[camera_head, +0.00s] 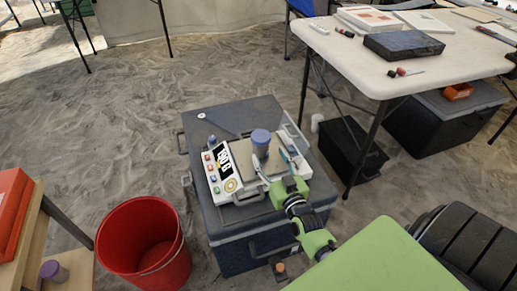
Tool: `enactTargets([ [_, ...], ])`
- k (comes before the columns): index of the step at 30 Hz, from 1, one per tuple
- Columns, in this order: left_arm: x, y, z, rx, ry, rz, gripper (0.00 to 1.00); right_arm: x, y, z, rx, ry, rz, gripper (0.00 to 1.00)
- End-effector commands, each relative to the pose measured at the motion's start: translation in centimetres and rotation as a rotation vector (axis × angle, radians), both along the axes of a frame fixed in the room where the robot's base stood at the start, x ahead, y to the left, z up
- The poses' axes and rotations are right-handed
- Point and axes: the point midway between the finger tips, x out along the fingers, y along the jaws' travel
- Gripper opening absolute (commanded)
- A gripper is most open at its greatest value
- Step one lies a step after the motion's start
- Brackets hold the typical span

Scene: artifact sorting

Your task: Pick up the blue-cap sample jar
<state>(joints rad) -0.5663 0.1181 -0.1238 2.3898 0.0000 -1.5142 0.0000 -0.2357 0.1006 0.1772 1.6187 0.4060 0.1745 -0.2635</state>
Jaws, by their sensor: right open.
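The blue-cap sample jar (260,138) stands upright on the beige top plate of a white device (237,184) with coloured buttons and a black-and-white display. The device sits on a large grey case (262,236). My right gripper (272,170) is open, in front of and just below the jar at its lower right. Its fingers point toward the jar, and I cannot tell whether they touch it. The jar is largely unobstructed, with its lower end close to the fingers. My left gripper is not in view.
A red bucket (145,240) stands left of the case. A purple-topped jar (54,271) sits on a wooden shelf at lower left. A white table (430,75) with a dark box (404,45) is at upper right. Open sand lies at upper left.

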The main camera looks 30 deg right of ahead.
Motion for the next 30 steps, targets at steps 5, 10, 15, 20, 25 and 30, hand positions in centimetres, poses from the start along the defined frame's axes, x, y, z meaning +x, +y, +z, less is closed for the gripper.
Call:
enactTargets([
  [5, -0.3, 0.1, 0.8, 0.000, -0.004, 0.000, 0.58, 1.3, -0.3, -0.1, 0.001, 0.001, 0.000, 0.57],
  [10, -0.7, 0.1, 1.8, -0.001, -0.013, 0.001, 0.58, 3.4, -0.2, 0.0, 0.002, -0.004, -0.001, 0.57],
  [15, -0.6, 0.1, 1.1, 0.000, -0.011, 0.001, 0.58, 5.8, -0.5, 0.0, 0.000, -0.001, 0.000, 0.57],
  [20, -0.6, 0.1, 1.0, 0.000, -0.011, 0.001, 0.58, 6.5, -0.7, 0.1, 0.000, 0.002, 0.000, 0.57],
  [25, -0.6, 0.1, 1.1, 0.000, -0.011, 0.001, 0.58, 6.4, -0.6, 0.1, 0.000, 0.002, 0.000, 0.57],
  [30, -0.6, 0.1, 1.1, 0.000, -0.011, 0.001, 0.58, 6.4, -0.6, 0.1, 0.000, 0.002, 0.000, 0.12],
])
